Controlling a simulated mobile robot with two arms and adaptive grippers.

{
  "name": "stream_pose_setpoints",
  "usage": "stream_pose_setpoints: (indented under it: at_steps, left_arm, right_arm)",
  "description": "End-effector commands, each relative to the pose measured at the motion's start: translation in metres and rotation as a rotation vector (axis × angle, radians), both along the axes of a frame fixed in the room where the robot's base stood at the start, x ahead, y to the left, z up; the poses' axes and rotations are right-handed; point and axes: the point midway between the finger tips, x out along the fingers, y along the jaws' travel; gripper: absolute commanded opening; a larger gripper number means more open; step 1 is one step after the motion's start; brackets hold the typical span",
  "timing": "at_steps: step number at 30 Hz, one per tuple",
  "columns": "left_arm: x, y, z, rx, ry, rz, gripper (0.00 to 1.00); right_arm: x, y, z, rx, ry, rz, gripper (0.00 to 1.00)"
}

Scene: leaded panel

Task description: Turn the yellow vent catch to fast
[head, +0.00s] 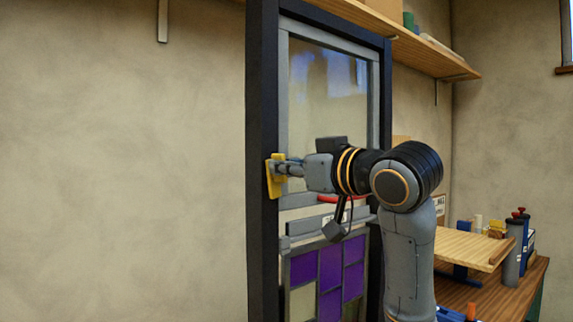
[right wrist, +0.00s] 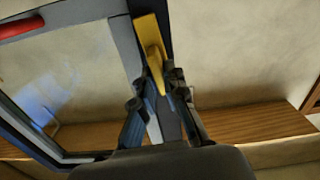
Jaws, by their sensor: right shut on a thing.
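The yellow vent catch (head: 274,178) is mounted at the left side of the dark-framed panel, at the edge of the grey vent frame (head: 284,100). My right gripper (head: 280,169) reaches it from the right and is shut on it. In the right wrist view the yellow catch (right wrist: 150,45) runs down between the two fingers of my right gripper (right wrist: 158,85). The fingers hide part of the catch, and I cannot tell its exact setting. My left gripper is not in view.
A wooden shelf (head: 425,48) runs along the back wall. A bench with a wooden board (head: 462,246) stands at the right.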

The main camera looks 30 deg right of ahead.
Motion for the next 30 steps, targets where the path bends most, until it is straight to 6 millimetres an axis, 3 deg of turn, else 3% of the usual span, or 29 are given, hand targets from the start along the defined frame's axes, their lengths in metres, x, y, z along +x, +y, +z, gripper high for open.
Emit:
stream_pose_setpoints:
  at_steps: [30]
  left_arm:
    - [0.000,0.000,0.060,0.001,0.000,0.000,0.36]
  right_arm:
    - [-0.001,0.003,0.001,-0.946,-0.071,0.000,0.00]
